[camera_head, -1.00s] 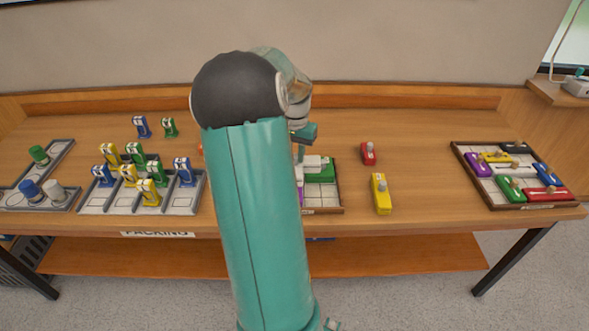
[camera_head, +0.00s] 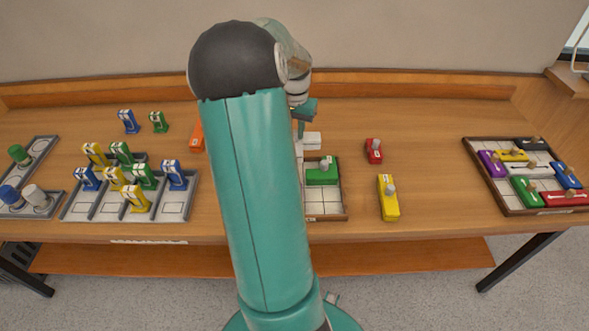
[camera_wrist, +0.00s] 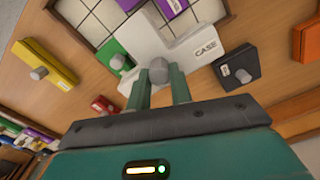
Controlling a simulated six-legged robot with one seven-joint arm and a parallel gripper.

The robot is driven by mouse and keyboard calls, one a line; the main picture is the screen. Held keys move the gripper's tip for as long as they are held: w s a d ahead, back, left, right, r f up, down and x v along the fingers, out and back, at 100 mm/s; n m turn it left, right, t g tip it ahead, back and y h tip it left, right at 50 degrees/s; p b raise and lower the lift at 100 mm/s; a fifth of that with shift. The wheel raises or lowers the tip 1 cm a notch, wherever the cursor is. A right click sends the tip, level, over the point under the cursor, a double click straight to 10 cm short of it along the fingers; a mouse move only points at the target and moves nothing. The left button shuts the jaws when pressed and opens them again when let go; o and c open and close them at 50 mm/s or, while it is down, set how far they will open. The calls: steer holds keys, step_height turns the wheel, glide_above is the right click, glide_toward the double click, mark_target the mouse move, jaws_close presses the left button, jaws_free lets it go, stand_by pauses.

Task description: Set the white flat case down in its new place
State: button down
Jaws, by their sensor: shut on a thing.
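The white flat case (camera_wrist: 190,44), marked CASE, is L-shaped in the wrist view. In the head view, part of the case (camera_head: 312,141) shows at the back edge of the gridded tray (camera_head: 325,217), below my gripper (camera_head: 303,116). In the wrist view it overlaps the tray's edge (camera_wrist: 84,27). I cannot tell whether it touches the tray or hangs above. A green block (camera_head: 322,174) sits in the tray close to the case. My arm hides the tray's left part.
A red block (camera_head: 374,151) and yellow block (camera_head: 388,200) stand right of the tray. A black block (camera_wrist: 237,66) and orange block (camera_wrist: 308,42) lie near the case. A filled tray (camera_head: 507,205) is far right; a grey divided tray (camera_head: 125,215) is left.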

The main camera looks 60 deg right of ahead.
step_height(320, 180, down, 10)
stand_by(0.6)
steer(key=shift+f, duration=0.2)
steer(key=c, duration=1.3)
jaws_free()
steer(key=shift+o, duration=0.2)
steer(key=shift+r, duration=0.1)
step_height(320, 180, up, 12)
steer(key=shift+r, duration=0.1)
